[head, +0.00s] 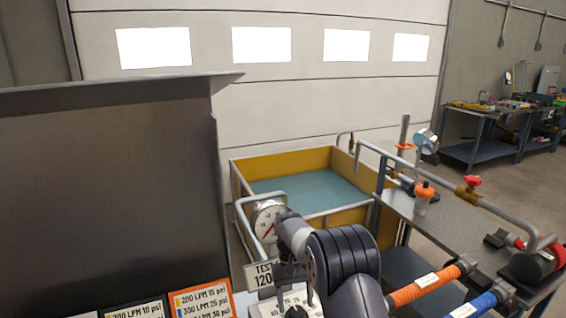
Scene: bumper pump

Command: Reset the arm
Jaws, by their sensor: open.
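My arm comes up from the bottom edge of the head view, its dark wrist bent over to the left. My gripper (294,296) points down at the lower middle, over a pale card or plate at the bottom edge. Its fingers look apart with nothing clearly held between them. The fingertips are small and partly cut off by the frame. A round white gauge (267,222) stands just left of and behind the wrist. A sign reading "TEST 120" (262,274) sits below the gauge, partly hidden by the gripper.
A large dark panel (110,190) fills the left, with flow and pressure cards (203,301) along its foot. A yellow-walled water tank (285,163) lies behind the arm.

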